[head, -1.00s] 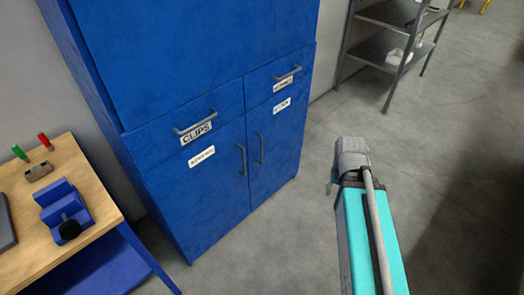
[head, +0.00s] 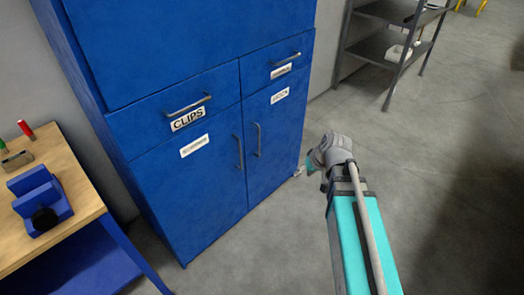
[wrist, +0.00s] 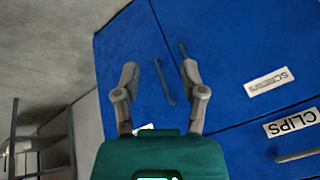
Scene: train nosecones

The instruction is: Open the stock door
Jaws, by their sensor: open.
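The stock door (head: 272,150) is the right lower door of the blue cabinet, and it is shut. It has a white label reading STOCK (head: 280,95) and a grey upright handle (head: 257,139) near its left edge. In the wrist view that handle (wrist: 165,82) shows between the fingers, beyond them. My gripper (head: 298,171) is right of the cabinet's lower right side in the head view, its fingertips small and partly hidden by the wrist. In the wrist view my gripper (wrist: 158,70) is open and empty, apart from the door.
Beside it is the shut left door (head: 195,190) with its own handle (head: 239,152). The CLIPS drawer (head: 175,110) and another drawer (head: 278,60) are shut above. A workbench (head: 60,215) stands left, a grey shelf (head: 385,45) back right. Floor in front is clear.

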